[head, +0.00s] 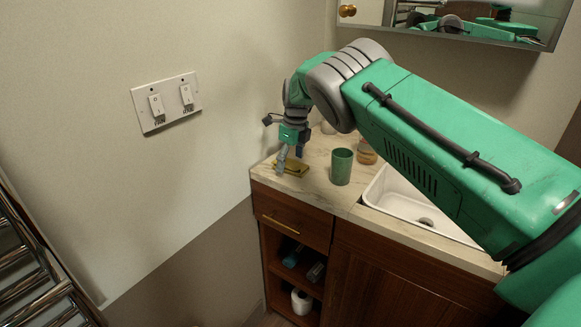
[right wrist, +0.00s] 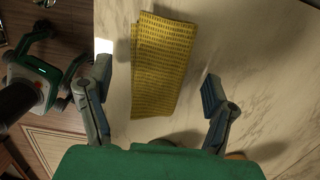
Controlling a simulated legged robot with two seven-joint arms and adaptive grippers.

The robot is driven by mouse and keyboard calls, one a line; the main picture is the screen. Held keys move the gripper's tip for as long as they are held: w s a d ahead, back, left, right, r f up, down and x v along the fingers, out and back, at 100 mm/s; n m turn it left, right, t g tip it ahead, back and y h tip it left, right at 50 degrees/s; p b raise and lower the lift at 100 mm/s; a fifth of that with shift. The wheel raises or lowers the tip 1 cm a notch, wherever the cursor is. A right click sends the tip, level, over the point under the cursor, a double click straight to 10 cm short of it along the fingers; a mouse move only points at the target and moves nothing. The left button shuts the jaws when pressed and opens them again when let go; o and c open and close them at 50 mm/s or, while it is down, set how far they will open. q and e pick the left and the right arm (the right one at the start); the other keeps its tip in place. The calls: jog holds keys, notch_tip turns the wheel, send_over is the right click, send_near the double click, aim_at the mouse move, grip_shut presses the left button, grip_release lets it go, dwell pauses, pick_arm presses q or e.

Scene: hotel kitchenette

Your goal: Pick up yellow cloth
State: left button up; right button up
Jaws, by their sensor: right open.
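The yellow cloth (head: 291,168) lies folded on the marble counter near its left end in the head view. It fills the upper middle of the right wrist view (right wrist: 158,65), with a dotted texture. My right gripper (head: 291,163) is at the cloth, pointing down. In the right wrist view its two fingers (right wrist: 155,100) are open and apart, one on each side of the cloth's near part. Nothing is held between them. I cannot tell the exact height of the fingertips above the counter. My left gripper is not in the head view.
A green cup (head: 341,167) stands on the counter (head: 315,184) just right of the cloth. An orange-brown container (head: 366,152) stands behind it, and a white sink (head: 405,200) lies further right. A wall with a switch plate (head: 166,102) is on the left. A mirror hangs above.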

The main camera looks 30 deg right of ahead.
aim_at(290, 159)
jog(key=shift+w+a+f, duration=0.1)
jog(key=shift+a+f, duration=0.1)
jog(key=shift+f, duration=0.05)
jog(key=shift+a+r, duration=0.1)
jog(key=shift+a, duration=0.05)
jog(key=c, duration=0.9)
jog(key=shift+d, duration=0.3)
jog(key=c, duration=0.3)
jog(key=shift+d, duration=0.15)
jog(key=shift+r, duration=0.1)
notch_tip(290, 159, up, 10)
jog(key=shift+f, duration=0.2)
